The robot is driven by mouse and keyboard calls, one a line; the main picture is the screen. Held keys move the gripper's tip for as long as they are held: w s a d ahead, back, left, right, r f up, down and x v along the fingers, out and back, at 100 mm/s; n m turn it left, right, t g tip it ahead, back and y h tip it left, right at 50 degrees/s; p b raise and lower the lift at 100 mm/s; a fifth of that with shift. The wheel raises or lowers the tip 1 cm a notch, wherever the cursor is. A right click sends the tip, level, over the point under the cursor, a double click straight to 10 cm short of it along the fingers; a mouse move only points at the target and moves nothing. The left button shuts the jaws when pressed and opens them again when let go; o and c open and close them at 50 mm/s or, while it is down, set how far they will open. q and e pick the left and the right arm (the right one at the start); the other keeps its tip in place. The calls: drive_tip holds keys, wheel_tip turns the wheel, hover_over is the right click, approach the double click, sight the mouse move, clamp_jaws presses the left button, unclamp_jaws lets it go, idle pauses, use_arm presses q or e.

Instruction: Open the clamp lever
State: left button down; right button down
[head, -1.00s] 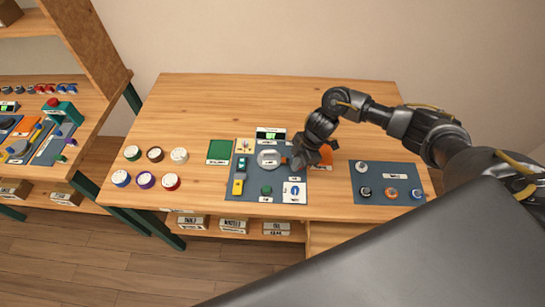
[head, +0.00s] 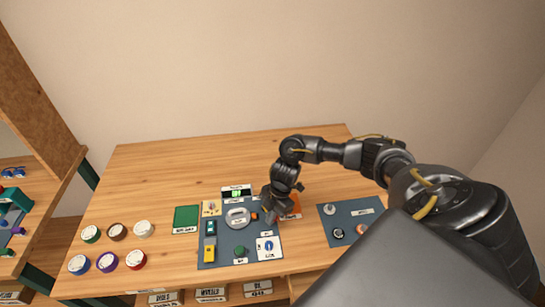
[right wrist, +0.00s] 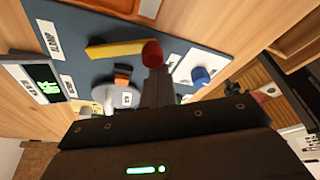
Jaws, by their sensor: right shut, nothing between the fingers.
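A blue-grey panel (head: 224,258) lies on the table with several controls on it. My right gripper (head: 268,214) is shut and empty, over the panel's right edge, right of the dial. My left gripper is out of view.
A green button (head: 240,251) and a white plate with a blue knob (head: 268,246) are at the panel's front. A display (head: 236,191) stands behind. The back of the table is clear.

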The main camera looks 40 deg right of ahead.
drive_tip(key=shift+w+a, duration=0.4)
drive_tip(key=shift+s+a, duration=0.1)
drive_tip(key=shift+a, duration=0.1)
drive_tip(key=a+p, duration=0.2)
drive_tip(key=s+a+p, duration=0.1)
drive_tip(key=shift+a+r, duration=0.3)
drive_tip(key=shift+a, duration=0.05)
drive_tip(key=b+v, duration=0.2)
drive_tip(key=v, duration=0.7)
drive_tip(key=shift+w+d+r+b, duration=0.2)
drive_tip(key=shift+w+b, duration=0.15)
drive_tip(key=shift+b, duration=0.05)
drive_tip(key=shift+d, duration=0.15)
